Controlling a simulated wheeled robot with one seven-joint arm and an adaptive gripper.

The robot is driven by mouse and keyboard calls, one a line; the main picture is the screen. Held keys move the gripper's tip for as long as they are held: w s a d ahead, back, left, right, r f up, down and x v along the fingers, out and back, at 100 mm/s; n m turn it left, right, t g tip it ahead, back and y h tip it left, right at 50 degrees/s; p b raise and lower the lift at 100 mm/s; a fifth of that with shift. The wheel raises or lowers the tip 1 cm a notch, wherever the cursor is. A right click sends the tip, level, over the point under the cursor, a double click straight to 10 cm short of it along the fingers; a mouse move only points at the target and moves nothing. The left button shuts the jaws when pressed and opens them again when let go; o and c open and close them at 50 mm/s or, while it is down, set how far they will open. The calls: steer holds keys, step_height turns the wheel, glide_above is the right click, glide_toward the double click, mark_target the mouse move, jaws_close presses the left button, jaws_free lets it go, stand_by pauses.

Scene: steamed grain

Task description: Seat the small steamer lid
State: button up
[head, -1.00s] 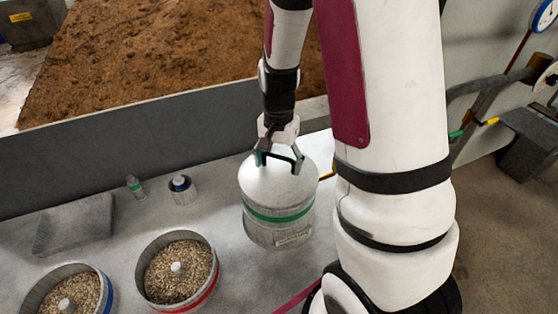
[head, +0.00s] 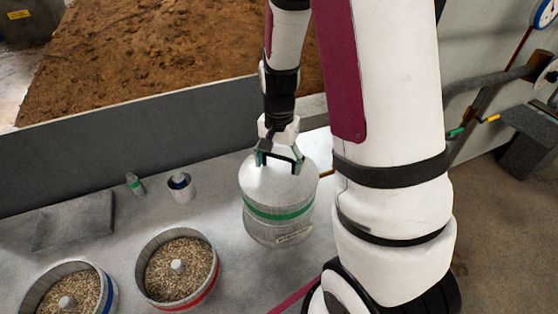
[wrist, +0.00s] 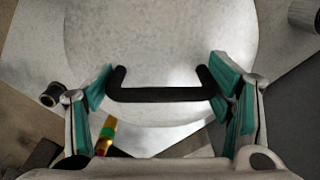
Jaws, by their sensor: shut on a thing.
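The pale round metal lid (head: 258,184) is on top of the small steamer (head: 278,232), a grey metal drum with a green band. It looks level and lined up with the drum; I cannot tell whether a thin gap lies between them. My gripper (head: 279,163) is above the lid, shut on its black handle. In the wrist view the lid (wrist: 160,55) fills the middle, and the green finger pads of my gripper (wrist: 162,88) press the two ends of the handle (wrist: 165,95). The drum is hidden under the lid there.
Two open pots of grain, one with a red band (head: 205,290) and one with a blue band (head: 112,295), stand at the front left. A small can (head: 181,190), a small bottle (head: 135,185) and a grey slab (head: 75,222) are behind. A low wall (head: 150,140) backs the counter.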

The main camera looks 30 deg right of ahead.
steer(key=shift+f, duration=0.2)
steer(key=o, duration=1.6)
steer(key=shift+o, duration=0.2)
steer(key=shift+w+r, duration=0.1)
